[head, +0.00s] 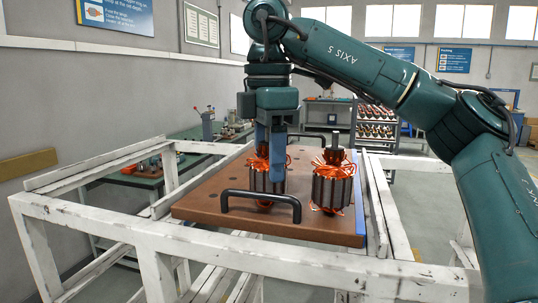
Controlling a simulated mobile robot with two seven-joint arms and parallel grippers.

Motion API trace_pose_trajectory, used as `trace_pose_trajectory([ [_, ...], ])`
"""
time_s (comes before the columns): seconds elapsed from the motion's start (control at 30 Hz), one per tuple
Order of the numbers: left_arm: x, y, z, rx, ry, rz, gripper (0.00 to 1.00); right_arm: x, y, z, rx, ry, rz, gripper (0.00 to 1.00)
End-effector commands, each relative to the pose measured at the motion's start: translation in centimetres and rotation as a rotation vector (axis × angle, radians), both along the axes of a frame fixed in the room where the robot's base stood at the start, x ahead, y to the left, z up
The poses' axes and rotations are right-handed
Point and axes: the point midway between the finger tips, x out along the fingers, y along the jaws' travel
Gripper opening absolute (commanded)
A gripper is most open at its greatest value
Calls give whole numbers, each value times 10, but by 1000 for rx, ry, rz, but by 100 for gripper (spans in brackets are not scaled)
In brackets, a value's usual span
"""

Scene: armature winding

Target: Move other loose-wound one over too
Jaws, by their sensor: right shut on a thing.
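Two armatures with dark slotted cores and orange copper windings stand upright on a brown board (205,205). My right gripper (270,150) reaches down from above and is shut on the left armature (262,180), partly covering it. The right armature (333,185) stands clear near the board's right edge, its shaft pointing up. Whether the left armature touches the board is hard to tell. My left gripper is not in view.
A black handle (260,194) rises at the board's front, close before the left armature. A white wooden frame (210,236) surrounds the board. Behind are a green workbench (190,148) and a rack (365,128) holding several armatures. The board's left part is bare.

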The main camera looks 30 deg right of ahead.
Motion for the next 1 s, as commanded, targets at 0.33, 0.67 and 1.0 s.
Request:
trace_pose_trajectory([
  [0.33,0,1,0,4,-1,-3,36,0,0,0,1,-2,0,13],
  [0.67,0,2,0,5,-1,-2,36,0,0,-1,1,-1,0,72],
  [1.0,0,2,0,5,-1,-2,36,0,0,-2,0,2,0,79],
])
